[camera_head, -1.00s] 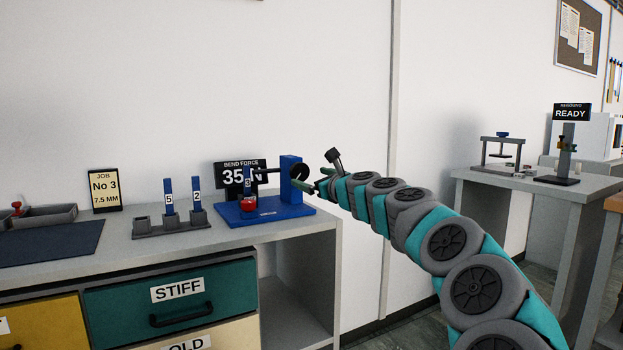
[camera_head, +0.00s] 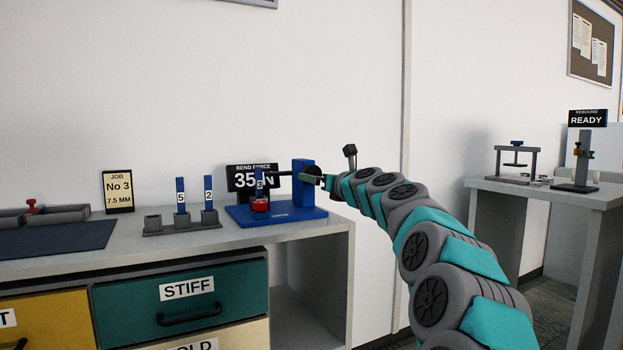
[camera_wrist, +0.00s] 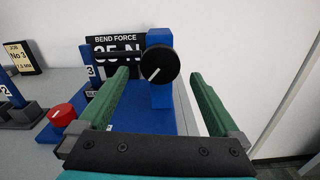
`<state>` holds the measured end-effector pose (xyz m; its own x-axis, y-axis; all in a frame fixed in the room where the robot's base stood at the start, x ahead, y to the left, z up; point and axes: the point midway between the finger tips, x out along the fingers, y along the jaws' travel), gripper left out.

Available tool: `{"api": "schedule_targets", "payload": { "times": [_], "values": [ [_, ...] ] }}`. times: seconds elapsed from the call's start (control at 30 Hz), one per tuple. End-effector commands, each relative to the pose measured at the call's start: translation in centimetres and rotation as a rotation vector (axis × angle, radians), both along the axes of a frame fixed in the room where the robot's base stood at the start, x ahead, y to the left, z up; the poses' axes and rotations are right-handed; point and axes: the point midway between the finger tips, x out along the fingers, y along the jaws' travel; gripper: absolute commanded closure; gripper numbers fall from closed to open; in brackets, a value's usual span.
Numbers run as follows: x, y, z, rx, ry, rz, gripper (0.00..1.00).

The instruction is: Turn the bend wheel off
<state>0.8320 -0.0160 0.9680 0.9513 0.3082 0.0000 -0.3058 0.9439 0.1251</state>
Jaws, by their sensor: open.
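The bend wheel (camera_wrist: 159,65) is a black disc with a white pointer line, on the blue upright of the bend press (camera_wrist: 160,120). Its pointer slants from upper right to lower left. In the head view the wheel (camera_head: 313,172) is partly hidden by my gripper (camera_head: 328,182). In the wrist view my gripper (camera_wrist: 160,76) is open and empty, with one green finger on each side of the wheel. I cannot tell whether a finger touches it. The bend force display (camera_head: 253,177) reads 35 N, partly covered. A blue strip marked 3 (camera_wrist: 91,76) stands at the press.
A red knob (camera_wrist: 63,114) sits on the press base. A rack (camera_head: 181,225) with strips 5 and 2 stands left of it, and the job card (camera_head: 117,191) behind. A second bench (camera_head: 550,190) is at the right. The wall is close behind the press.

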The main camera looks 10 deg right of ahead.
Motion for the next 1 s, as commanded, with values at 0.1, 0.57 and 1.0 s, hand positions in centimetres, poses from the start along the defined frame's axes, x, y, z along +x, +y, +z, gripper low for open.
{"api": "schedule_targets", "payload": {
  "times": [0.1, 0.57, 1.0],
  "values": [
    [1.3, 0.3, 0.0, -0.002, 0.000, -0.001, 0.01],
    [4.6, 1.4, -0.1, -0.001, 0.002, -0.001, 0.01],
    [4.9, 1.6, -0.1, 0.000, 0.001, 0.001, 0.06]
  ]
}}
